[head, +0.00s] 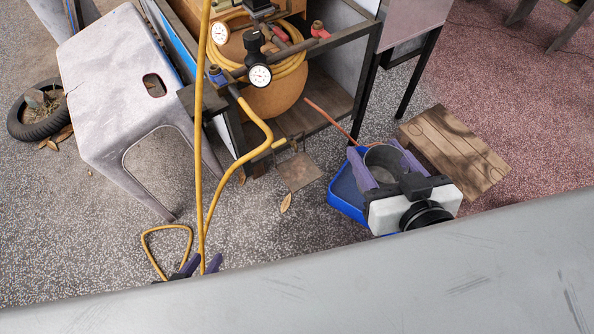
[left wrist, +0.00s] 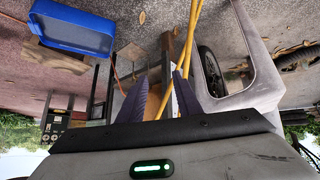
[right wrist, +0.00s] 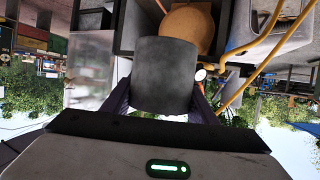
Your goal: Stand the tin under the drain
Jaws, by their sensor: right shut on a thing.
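The tin (head: 383,160) is a grey, open-topped cylinder held in my right gripper (head: 388,172), one purple finger on each side. It fills the middle of the right wrist view (right wrist: 165,75). In the head view it overlaps the blue tray, apart from the cart. The round orange-brown tank (head: 272,92) sits in the cart's frame. A short yellow-ended fitting (head: 279,143) shows low at the cart's front, above a small brown plate (head: 298,172); I cannot tell whether it is the drain. My left gripper (head: 202,265) is open and empty, close to the yellow hose.
The blue tray (head: 345,193) lies on the ground, with a wooden crate (head: 455,155) to its right. A pale plastic stool (head: 115,75) and a tyre (head: 38,120) stand at left. The yellow hose (head: 199,130) hangs before the cart. Ground between stool and tray is mostly clear.

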